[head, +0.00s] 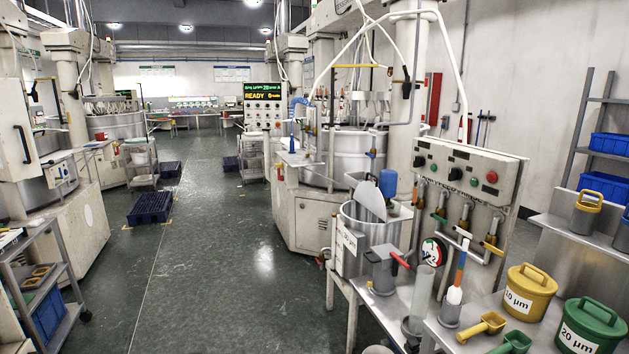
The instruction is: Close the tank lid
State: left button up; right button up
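A steel tank (352,253) stands right of centre on a bench with pale legs. A flat grey lid plate (369,201) with a rounded edge stands tilted up at its top, so the tank appears open. A blue cylindrical part (388,182) sits behind the lid at the tank's rim. The inside of the tank is mostly hidden. Neither of my grippers is in view.
A control panel (462,165) with knobs and valves stands behind the tank's right side. A grey jug with a red handle (384,272), a clear cylinder (421,292), yellow (528,292) and green (588,328) tubs and scoops crowd the bench. The floor (235,290) left of the tank is clear.

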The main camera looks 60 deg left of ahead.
aim_at(368, 194)
jog(key=u, duration=0.45)
jog(key=i, duration=0.45)
jog(key=u, duration=0.55)
